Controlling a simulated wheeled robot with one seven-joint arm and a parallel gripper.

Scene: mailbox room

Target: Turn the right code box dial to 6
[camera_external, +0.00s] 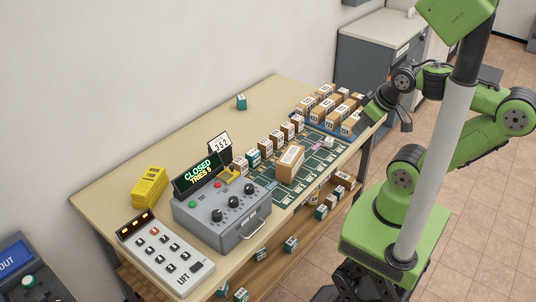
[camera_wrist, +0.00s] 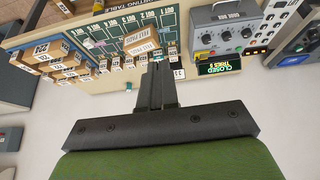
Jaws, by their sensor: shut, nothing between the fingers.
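The grey code box (camera_external: 222,212) stands on the table with three black dials in a row. The right dial (camera_external: 247,188) is at the end nearest the boxes; its setting is too small to read. A display (camera_external: 198,173) behind the dials reads CLOSED with a tries count. The box also shows at the upper right of the wrist view (camera_wrist: 224,52), upside down. My gripper (camera_wrist: 158,66) is shut and empty, its fingers together, above the table and well away from the dial. In the external view my gripper (camera_external: 371,112) is at the far right end of the table, partly hidden.
A LIFT keypad (camera_external: 168,255) stands beside the code box, with a yellow stack (camera_external: 149,186) behind. A number card (camera_external: 219,146), a row of small boxes and a larger carton (camera_external: 290,163) stand on the other side. A blue tray (camera_external: 318,127) of boxes is near my gripper.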

